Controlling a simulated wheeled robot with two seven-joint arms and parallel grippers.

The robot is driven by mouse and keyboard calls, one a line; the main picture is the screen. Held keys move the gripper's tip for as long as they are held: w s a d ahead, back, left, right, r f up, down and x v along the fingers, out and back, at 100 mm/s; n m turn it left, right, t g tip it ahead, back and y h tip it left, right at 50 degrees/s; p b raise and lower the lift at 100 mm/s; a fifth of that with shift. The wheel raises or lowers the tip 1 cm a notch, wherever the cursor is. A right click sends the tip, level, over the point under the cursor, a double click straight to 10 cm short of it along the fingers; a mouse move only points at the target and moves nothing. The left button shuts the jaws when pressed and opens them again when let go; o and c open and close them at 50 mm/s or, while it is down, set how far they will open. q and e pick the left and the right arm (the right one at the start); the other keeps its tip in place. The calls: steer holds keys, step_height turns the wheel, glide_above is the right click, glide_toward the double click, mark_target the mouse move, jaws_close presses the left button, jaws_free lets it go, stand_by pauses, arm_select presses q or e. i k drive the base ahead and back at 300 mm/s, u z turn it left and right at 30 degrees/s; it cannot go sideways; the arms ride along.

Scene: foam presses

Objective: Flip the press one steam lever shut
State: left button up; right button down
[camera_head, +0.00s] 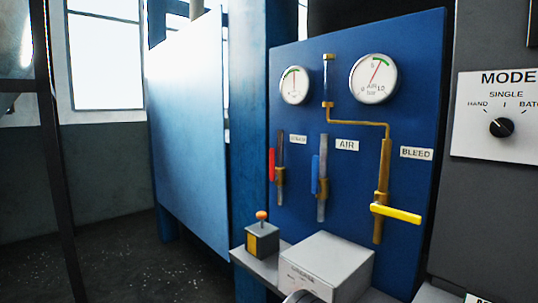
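A blue valve panel (345,230) carries three levers. The red lever (271,164) at its left stands upright, in line with its short pipe (280,150). The small label (298,139) beside it is too blurred to read surely; it may say STEAM. The blue lever (315,175) by the AIR label (347,145) is also upright. The yellow lever (397,213) below the BLEED label (416,153) lies across its brass pipe, nearly level. Neither of my grippers can be made out in the head view.
Two round gauges (373,78) (294,85) sit above the levers. Below stand a grey box (327,265) and an orange-knobbed control box (262,240) on a ledge. A MODE selector (501,127) is on the grey cabinet at right. Open floor (130,260) lies at left.

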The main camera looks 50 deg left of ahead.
mark_target(273, 176)
steer(key=k, duration=0.95)
steer(key=u, duration=1.7)
steer(key=i, duration=0.5)
